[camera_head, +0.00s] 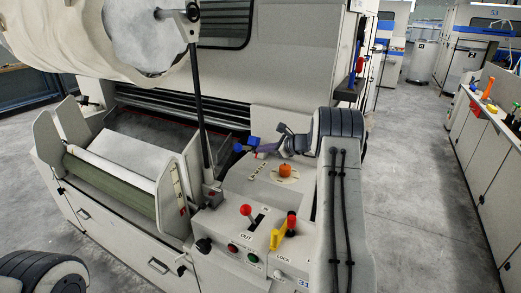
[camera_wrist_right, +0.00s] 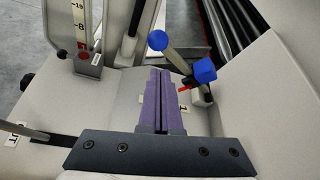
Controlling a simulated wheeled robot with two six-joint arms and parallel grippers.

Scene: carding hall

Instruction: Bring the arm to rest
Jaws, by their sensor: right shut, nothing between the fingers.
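My right arm (camera_head: 333,200) comes up from the bottom right of the head view and bends left at a dark wrist joint. My right gripper (camera_head: 262,149) points left over the machine's control panel (camera_head: 232,193). In the right wrist view its purple fingers (camera_wrist_right: 158,72) are together, with nothing between them. Two blue knobs on a lever (camera_wrist_right: 180,58) are just beyond the fingertips; I cannot tell whether they touch. A dark rounded part of my left arm (camera_head: 45,275) shows at the bottom left; the left gripper is out of view.
The panel carries a red-knobbed lever (camera_head: 247,211), a yellow lock handle (camera_head: 278,238) and an orange knob (camera_head: 284,169). A large fabric roll (camera_head: 100,40) hangs upper left. A cabinet bench (camera_head: 487,150) stands right. The aisle floor (camera_head: 415,180) is clear.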

